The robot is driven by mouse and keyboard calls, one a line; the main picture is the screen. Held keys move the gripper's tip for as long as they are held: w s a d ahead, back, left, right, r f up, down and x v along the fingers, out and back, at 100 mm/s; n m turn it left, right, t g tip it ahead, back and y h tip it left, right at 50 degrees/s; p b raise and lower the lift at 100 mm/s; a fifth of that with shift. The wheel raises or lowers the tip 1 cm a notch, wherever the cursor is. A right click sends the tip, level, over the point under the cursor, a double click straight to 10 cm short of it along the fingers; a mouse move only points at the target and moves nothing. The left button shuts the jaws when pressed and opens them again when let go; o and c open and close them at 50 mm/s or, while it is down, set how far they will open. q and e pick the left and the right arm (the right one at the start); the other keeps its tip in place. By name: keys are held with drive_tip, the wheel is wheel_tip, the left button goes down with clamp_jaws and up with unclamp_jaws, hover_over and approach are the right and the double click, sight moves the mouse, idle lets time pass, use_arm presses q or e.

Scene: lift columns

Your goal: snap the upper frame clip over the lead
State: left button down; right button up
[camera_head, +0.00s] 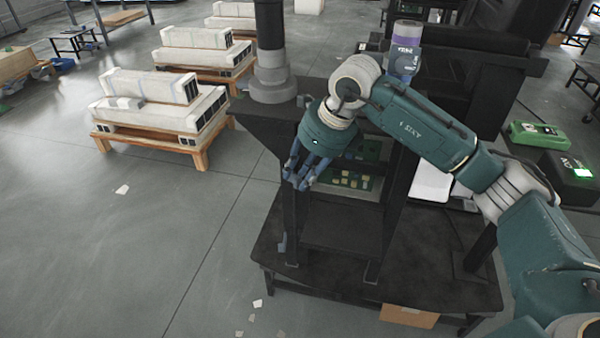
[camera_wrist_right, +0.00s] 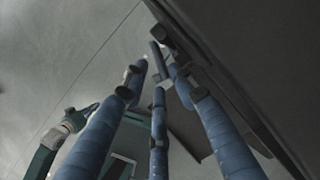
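My right gripper (camera_head: 298,176) is at the left front post of the dark frame, with its blue fingers pointing down. In the right wrist view its fingers (camera_wrist_right: 158,78) draw together around a small dark part (camera_wrist_right: 157,56) beside the frame's edge. I cannot tell whether they grip it, or whether it is the clip or the lead. A small grey fitting (camera_head: 301,101) shows high on the frame and another grey fitting (camera_head: 281,244) shows low on the post. The lead cannot be made out. What looks like my left arm's end (camera_wrist_right: 76,120) shows small in the right wrist view.
The dark frame (camera_head: 336,234) stands on a dark base plate (camera_head: 420,283). A green board (camera_head: 345,183) with tan blocks sits inside it. A grey column (camera_head: 271,70) rises behind the gripper. Pallets with white beams (camera_head: 160,108) stand at left. The left floor is mostly clear.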

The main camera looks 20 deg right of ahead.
drive_tip(key=v, duration=0.7)
drive_tip(key=shift+r, duration=0.35)
drive_tip(key=shift+c, duration=0.5)
